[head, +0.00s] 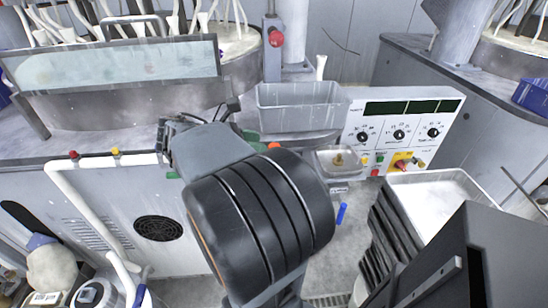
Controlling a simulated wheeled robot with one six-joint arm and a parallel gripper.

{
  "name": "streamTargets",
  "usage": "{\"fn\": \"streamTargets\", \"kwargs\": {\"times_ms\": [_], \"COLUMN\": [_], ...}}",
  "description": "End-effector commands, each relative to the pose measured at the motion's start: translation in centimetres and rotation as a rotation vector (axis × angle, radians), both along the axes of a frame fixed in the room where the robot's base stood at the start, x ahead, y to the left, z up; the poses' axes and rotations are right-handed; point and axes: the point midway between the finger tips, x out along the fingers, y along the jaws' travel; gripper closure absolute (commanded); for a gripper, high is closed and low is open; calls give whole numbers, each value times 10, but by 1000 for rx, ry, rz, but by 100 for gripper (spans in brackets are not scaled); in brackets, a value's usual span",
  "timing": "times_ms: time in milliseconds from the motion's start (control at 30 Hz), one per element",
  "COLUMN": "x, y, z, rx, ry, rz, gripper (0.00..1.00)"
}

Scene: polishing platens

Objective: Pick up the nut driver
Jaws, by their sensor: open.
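My arm reaches up the middle of the head view, its dark rounded joint in front. My gripper (197,121) is at the far end, by the bench in front of the left basin. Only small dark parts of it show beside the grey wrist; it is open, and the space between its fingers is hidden. I cannot clearly pick out a nut driver. A small green and orange item (273,145) peeks out just behind my arm, partly hidden, and I cannot tell what it is. A slim blue rod-like item (341,213) stands against the machine's front, right of my arm.
A grey bin (300,108) and a small tray (326,167) with a brass-coloured piece stand right of my gripper. A control panel (400,125) with knobs is further right. A clear guard (115,65) rises behind left. A white tray (440,200) is at right.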

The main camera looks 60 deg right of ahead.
Motion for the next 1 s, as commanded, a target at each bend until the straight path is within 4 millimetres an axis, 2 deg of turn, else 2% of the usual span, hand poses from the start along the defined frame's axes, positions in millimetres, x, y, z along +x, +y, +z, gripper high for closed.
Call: {"fn": "streamTargets", "kwargs": {"times_ms": [333,700,1000], "x": [-25,-29,-29], "y": [-31,-36,-36], "z": [-17,-19,-19], "rx": [-1,0,0], "ry": [0,0,0], "rz": [-4,0,0], "gripper": [57,57,85]}}
